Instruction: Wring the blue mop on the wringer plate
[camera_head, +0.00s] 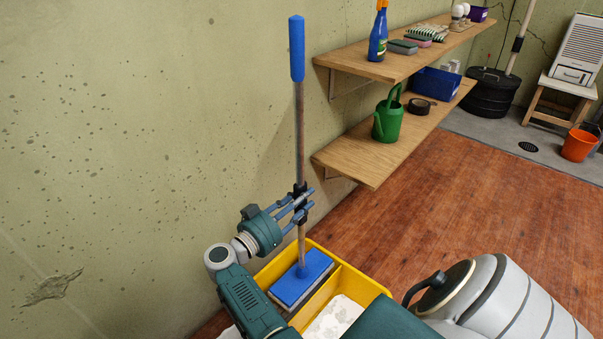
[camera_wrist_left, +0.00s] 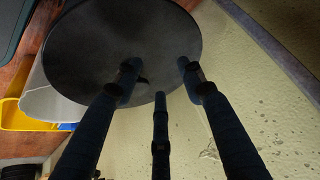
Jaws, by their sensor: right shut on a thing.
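The blue mop stands upright, with a blue grip (camera_head: 297,48), a grey pole and a flat blue head (camera_head: 301,280). Its head is in the far compartment of a yellow bucket (camera_head: 372,286), with a pale layer under the blue top. A wringer plate cannot be made out; the mop head covers that spot. My right gripper (camera_head: 302,203) is shut on the mop pole, a little above the bucket. In the left wrist view, my left gripper (camera_wrist_left: 158,68) has its fingers apart with nothing between them. The yellow bucket (camera_wrist_left: 14,112) shows at that view's left edge.
White suds (camera_head: 335,316) fill the bucket's near compartment. The stained wall is close behind the mop. Two wooden shelves (camera_head: 345,165) stick out right of the pole, holding a green watering can (camera_head: 388,118) and a blue spray bottle (camera_head: 377,38). The red-brown floor to the right is clear.

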